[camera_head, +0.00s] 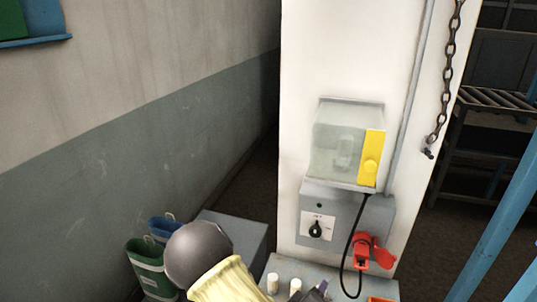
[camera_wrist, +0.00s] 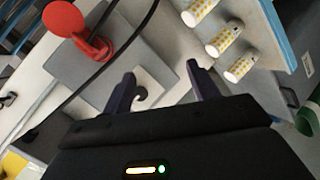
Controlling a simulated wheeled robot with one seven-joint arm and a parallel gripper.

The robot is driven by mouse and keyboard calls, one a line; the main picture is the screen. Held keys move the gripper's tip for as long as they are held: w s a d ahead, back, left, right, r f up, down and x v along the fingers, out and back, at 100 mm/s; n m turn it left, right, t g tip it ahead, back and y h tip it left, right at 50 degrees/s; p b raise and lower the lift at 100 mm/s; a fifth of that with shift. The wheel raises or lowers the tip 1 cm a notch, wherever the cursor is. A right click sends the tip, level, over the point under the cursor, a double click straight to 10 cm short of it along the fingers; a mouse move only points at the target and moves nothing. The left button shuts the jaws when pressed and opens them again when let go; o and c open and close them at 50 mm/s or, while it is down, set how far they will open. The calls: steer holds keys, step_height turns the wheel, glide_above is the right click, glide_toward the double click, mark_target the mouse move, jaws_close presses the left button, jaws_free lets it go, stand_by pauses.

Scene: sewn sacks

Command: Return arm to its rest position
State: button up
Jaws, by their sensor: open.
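My gripper (camera_wrist: 160,78) shows in the wrist view with its two dark fingers spread apart and nothing between them. Behind the fingers is a grey surface with a small dark hook-like shape, too unclear to name. In the head view my arm reaches in from the bottom edge, and most of my gripper is cut off or hidden there. It is low, in front of the white pillar (camera_head: 300,120) and close to the bench (camera_head: 350,285) at its foot.
Three patterned cylinders (camera_wrist: 222,42) stand near my fingers. Green (camera_head: 150,268) and blue (camera_head: 162,228) bins are left.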

steer(key=s+d+r+m+g+y+b, duration=0.1)
steer(key=s+d+r+m+g+y, duration=0.1)
steer(key=s+r+m+g+y, duration=0.4)
steer(key=s+r+m+g, duration=0.1)
steer(key=s+r+g, duration=0.1)
steer(key=s+r, duration=0.3)
steer(key=shift+s+d+r+g, duration=0.3)
steer(key=shift+s+r, duration=0.05)
stand_by(1.0)
